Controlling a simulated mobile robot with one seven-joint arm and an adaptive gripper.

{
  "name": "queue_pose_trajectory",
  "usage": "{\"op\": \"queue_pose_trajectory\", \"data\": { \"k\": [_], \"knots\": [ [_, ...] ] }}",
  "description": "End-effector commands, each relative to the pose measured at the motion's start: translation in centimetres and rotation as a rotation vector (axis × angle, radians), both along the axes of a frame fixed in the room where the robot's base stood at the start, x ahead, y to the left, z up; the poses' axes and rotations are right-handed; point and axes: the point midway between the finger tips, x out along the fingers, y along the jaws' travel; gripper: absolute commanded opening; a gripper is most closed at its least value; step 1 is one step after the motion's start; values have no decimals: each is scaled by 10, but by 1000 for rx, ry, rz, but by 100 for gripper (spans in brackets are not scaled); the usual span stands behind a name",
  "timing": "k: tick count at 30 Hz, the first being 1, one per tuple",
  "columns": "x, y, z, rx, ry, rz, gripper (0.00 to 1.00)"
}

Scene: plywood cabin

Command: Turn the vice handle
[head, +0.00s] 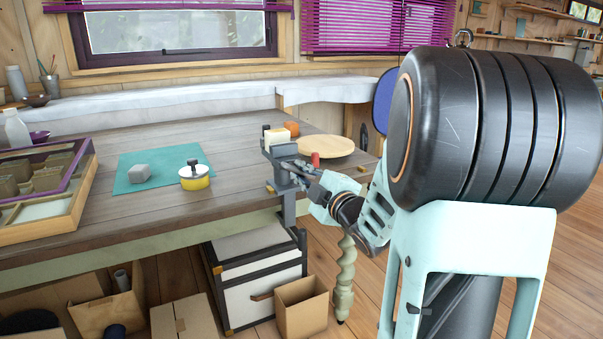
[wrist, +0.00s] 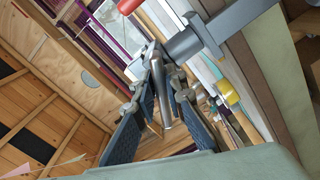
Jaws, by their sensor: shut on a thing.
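The grey vice (head: 284,182) is fixed at the right front edge of the workbench. Its thick grey screw or body also shows at the upper right of the wrist view (wrist: 205,35). The vice handle has a red end (head: 315,159), which also shows at the top of the wrist view (wrist: 128,5). My gripper (head: 303,170) reaches in from the right at the vice. In the wrist view my gripper (wrist: 163,75) has its dark ridged fingers around a grey bar, which looks like the handle. The fingers are shut on it and partly hide it.
Boxes (head: 301,307) stand below the bench.

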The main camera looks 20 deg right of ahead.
Motion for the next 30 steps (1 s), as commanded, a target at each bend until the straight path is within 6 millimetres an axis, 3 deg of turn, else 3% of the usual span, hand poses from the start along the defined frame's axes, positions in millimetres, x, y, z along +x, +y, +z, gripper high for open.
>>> {"op": "queue_pose_trajectory", "data": {
  "k": [30],
  "knots": [
    [0, -1, 0, -124, -2, -1, 0]
  ]
}}
